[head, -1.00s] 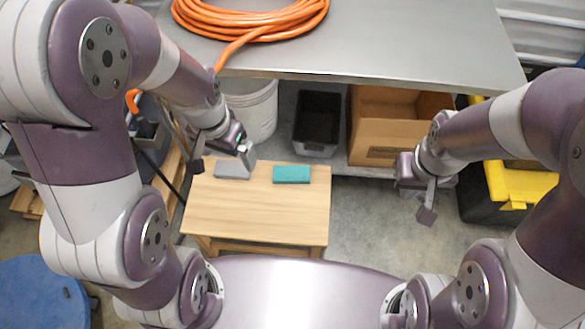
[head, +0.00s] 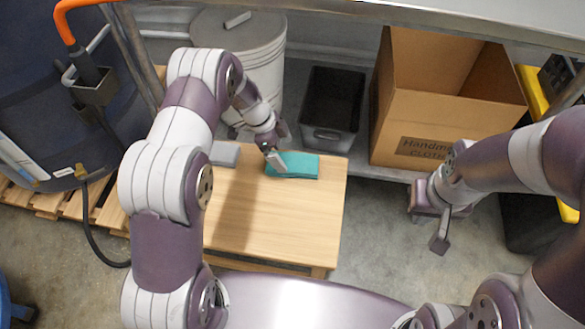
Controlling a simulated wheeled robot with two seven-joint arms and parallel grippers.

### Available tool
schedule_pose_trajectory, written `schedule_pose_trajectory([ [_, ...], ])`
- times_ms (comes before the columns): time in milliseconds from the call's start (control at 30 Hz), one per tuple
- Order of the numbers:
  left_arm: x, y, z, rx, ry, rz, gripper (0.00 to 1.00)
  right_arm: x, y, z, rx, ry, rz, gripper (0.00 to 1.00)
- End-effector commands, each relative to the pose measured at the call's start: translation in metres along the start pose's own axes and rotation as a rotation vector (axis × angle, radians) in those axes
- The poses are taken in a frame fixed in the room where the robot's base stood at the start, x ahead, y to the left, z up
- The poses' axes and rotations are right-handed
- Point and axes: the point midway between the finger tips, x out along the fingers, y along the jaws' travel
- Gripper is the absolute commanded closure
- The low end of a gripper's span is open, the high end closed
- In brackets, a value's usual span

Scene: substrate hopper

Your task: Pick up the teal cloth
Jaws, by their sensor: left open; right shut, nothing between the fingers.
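The teal cloth (head: 300,166) lies folded flat near the back edge of the small wooden table (head: 270,225). My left gripper (head: 276,162) is open at the left end of the cloth, with a finger overlapping it in the picture. I cannot tell whether it touches the cloth. My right gripper (head: 438,235) is shut and empty, off to the right above the floor, away from the table.
A grey cloth (head: 224,154) lies left of the teal one, partly behind my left arm. Behind the table are a white bucket (head: 262,65), a dark bin (head: 330,105) and a cardboard box (head: 420,110). The table's front is clear.

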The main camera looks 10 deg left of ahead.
Motion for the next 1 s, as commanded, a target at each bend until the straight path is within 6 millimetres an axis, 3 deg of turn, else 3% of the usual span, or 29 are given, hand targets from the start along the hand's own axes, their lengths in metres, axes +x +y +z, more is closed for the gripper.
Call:
schedule_pose_trajectory([
  [367,0.055,-0.001,-0.001,0.0,-0.001,0.001,0.0,0.021,0.0,0.003,0.0,0.0,0.0,1.0],
  [567,0.056,-0.001,-0.002,-0.001,-0.001,-0.001,0.0,0.02,0.0,0.002,0.0,0.0,0.0,1.0],
  [600,0.056,-0.001,-0.002,-0.001,-0.001,-0.001,0.06,0.02,0.0,0.002,0.0,0.0,0.0,1.0],
  [733,0.056,-0.001,-0.002,-0.001,-0.001,-0.001,0.49,0.02,0.0,0.003,0.0,0.0,0.0,1.0],
  [767,0.056,-0.001,-0.002,-0.001,-0.001,-0.001,0.52,0.02,0.0,0.003,0.0,0.0,0.0,1.0],
  [1000,0.056,-0.001,-0.002,-0.001,-0.001,-0.001,0.53,0.02,0.0,0.003,0.0,0.0,0.0,1.0],
])
